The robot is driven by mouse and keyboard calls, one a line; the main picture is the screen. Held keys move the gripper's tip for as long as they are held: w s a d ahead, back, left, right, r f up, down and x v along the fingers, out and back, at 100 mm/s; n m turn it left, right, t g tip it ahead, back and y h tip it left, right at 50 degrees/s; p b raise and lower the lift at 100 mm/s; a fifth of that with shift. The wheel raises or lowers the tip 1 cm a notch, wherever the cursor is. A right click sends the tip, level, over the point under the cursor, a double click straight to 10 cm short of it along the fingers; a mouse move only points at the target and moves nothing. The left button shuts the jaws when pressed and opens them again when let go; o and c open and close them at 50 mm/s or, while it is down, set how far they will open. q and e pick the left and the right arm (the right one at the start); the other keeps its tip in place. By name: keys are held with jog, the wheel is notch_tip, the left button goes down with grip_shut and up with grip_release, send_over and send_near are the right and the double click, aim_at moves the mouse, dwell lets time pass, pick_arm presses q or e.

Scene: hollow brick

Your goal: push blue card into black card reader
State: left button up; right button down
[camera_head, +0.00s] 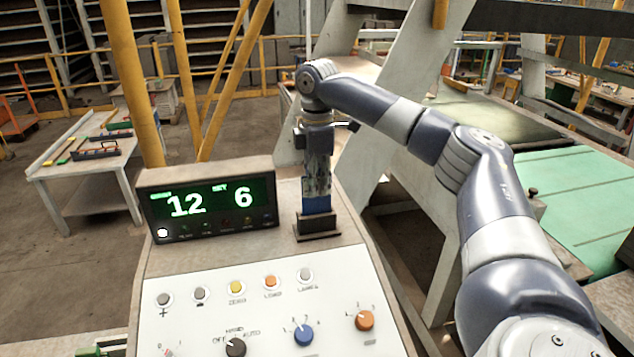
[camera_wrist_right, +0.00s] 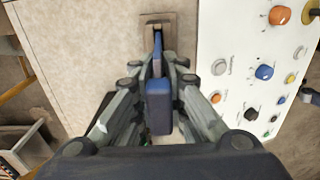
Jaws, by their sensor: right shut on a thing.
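My right gripper (camera_head: 317,188) points straight down above the reader. It is shut on the blue card (camera_head: 315,204), which stands upright between the fingers. In the right wrist view the blue card (camera_wrist_right: 159,106) lies between the fingers of my right gripper (camera_wrist_right: 158,66). The card's lower end meets the top of the reader; how deep it sits in the slot is hidden.
A digital display box (camera_head: 210,207) reading 12 and 6 stands close left of the reader. The console's panel of buttons and knobs (camera_head: 270,310) lies in front. A yellow post (camera_head: 130,80) and a workbench (camera_head: 85,160) are farther left.

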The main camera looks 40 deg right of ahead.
aim_at(317, 214)
jog(key=shift+f+b, duration=0.5)
jog(key=shift+f, duration=1.65)
jog(key=c, duration=1.5)
grip_release()
jog(key=shift+c, duration=0.2)
jog(key=shift+r, duration=0.1)
notch_tip(317, 214, up, 12)
jog(key=shift+f, duration=0.1)
jog(key=shift+f, duration=0.1)
